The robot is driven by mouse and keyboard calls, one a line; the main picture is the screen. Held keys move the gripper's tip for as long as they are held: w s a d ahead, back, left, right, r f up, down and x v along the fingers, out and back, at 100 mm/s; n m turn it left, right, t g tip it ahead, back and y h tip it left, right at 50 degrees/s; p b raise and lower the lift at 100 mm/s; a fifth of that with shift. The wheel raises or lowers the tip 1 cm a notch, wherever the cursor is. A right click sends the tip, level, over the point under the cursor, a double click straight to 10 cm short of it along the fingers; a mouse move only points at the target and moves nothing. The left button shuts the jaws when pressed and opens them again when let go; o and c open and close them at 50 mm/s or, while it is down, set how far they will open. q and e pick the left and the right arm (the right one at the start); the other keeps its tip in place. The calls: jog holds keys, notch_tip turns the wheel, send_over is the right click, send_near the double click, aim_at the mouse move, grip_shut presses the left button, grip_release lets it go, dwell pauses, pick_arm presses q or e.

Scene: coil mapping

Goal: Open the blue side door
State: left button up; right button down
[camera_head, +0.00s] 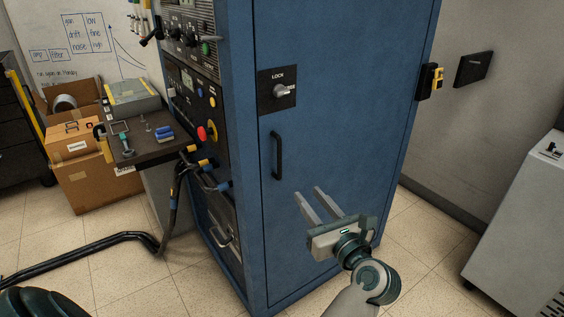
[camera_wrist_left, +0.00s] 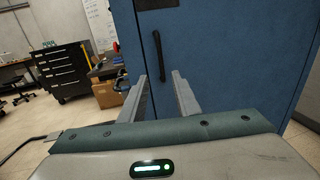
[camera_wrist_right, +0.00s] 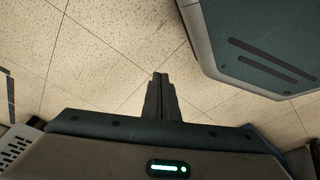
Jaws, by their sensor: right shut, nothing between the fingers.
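The blue side door (camera_head: 335,110) of the tall cabinet is closed and fills the middle of the head view. Its black vertical handle (camera_head: 277,155) is on the door's left side. Above it is a lock plate with a metal knob (camera_head: 281,91), marked LOCK. My left gripper (camera_head: 309,192) is open and empty, in front of the door and to the right of and below the handle. In the left wrist view the handle (camera_wrist_left: 157,56) stands beyond the open fingers, apart from them. My right gripper (camera_wrist_right: 160,80) is shut and empty, over the floor.
Left of the door is the cabinet's control panel with a red knob (camera_head: 202,133) and thick cables. A small shelf (camera_head: 140,150) holds parts, with cardboard boxes (camera_head: 90,185) behind it. A grey unit (camera_head: 525,220) stands at the right. The tiled floor between is open.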

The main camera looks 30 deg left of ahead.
aim_at(280, 159)
pick_arm(q)
jog(key=shift+w, duration=0.1)
